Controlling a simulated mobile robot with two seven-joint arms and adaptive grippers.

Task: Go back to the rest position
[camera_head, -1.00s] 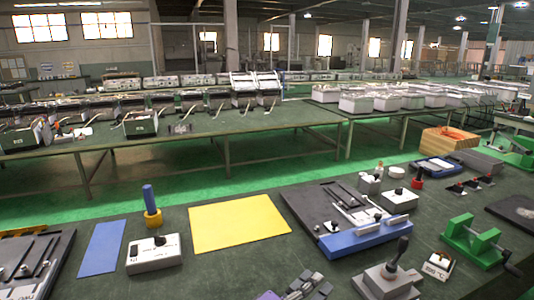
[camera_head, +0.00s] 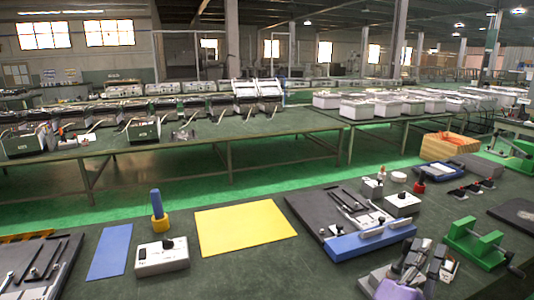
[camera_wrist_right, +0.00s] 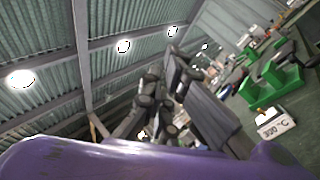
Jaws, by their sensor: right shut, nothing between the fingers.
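My right gripper (camera_head: 424,256) shows at the lower right of the head view, grey with a purple part of my arm below it. It is shut and empty, raised in front of the lever device on the bench. In the right wrist view my gripper (camera_wrist_right: 165,95) is seen past my purple arm link, with ceiling behind it. My left gripper is not in view.
Green bench (camera_head: 215,275) holds a yellow mat (camera_head: 245,230), a blue mat (camera_head: 110,251), a white switch box (camera_head: 162,257), a black-and-blue fixture (camera_head: 370,240) and a green crank clamp (camera_head: 475,243). The lever device is mostly hidden behind my gripper.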

